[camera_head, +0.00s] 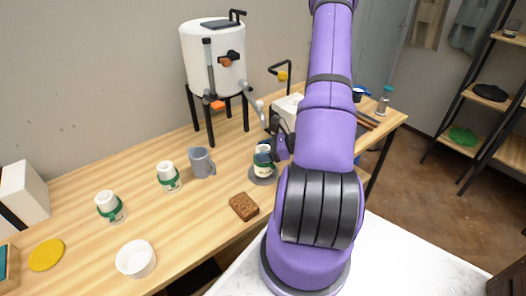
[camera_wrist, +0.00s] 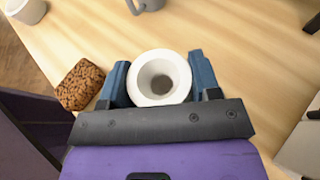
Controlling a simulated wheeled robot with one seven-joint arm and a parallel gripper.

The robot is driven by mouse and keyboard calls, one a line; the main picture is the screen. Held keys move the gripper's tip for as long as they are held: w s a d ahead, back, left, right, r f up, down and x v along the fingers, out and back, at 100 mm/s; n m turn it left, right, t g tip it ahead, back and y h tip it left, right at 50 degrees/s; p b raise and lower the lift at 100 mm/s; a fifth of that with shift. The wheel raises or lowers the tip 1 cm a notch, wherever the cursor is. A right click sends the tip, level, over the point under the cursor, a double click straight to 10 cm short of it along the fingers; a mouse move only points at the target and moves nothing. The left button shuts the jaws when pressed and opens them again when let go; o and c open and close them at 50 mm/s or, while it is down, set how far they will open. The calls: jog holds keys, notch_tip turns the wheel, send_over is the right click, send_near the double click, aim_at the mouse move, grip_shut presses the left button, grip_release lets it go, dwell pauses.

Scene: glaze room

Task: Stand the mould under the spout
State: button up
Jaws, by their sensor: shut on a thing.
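The mould (camera_head: 263,154) is a white cup shape with a green band; its round open top faces the camera in the wrist view (camera_wrist: 142,86). My gripper (camera_wrist: 160,80) is shut on it, with a blue finger on each side. The mould looks upright, with a grey disc (camera_head: 263,180) around its base in the head view; I cannot tell whether it touches the disc. A white tank (camera_head: 207,62) on black legs stands behind. Its grey spout (camera_head: 254,100) slopes down to the right, ending above and behind the mould in the picture. My arm hides part of this area.
A grey jug (camera_head: 201,163), two similar green-banded cups (camera_head: 169,178) (camera_head: 110,207), a brown sponge (camera_head: 244,207), and a white bowl (camera_head: 136,260) stand left of my gripper. A white box (camera_head: 288,106) is behind. The table's front edge is close to the sponge.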

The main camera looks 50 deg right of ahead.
jog(key=shift+f, duration=0.55)
jog(key=o, duration=1.6)
jog(key=v, duration=1.1)
jog(key=shift+w, duration=0.1)
